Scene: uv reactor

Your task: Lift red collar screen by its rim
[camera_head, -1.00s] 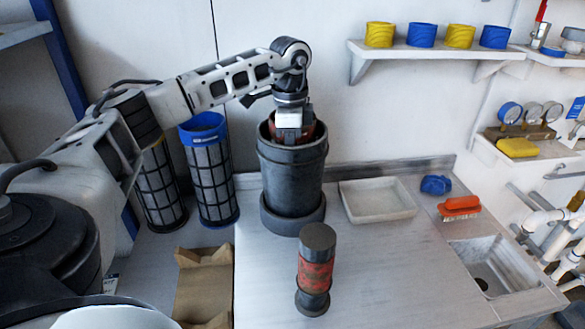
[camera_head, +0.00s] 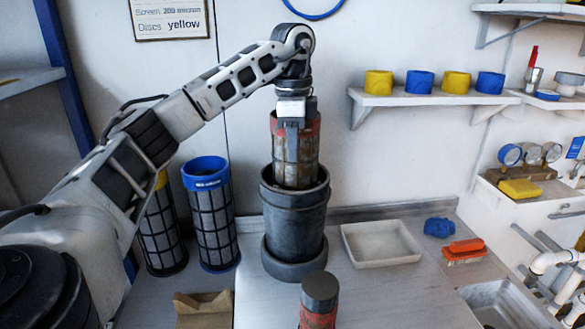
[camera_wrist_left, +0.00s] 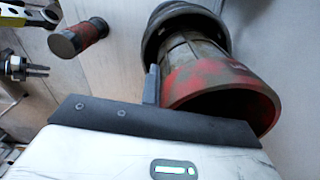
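The red-collar screen (camera_head: 296,160) is a dirty, brownish mesh cylinder with a worn red rim. It stands upright, partly out of the dark grey housing (camera_head: 295,220), with its lower end hidden inside. My left gripper (camera_head: 294,122) is at the top of the screen, shut on its rim, with one finger down the outside. In the left wrist view the red collar (camera_wrist_left: 215,85) shows large, with a finger (camera_wrist_left: 151,86) against its wall; the other finger is hidden. My right gripper is in neither current view.
A dark cylinder with a red band (camera_head: 319,300) stands in front of the housing. Blue-collar (camera_head: 210,210) and yellow-collar (camera_head: 160,225) screens stand at left.

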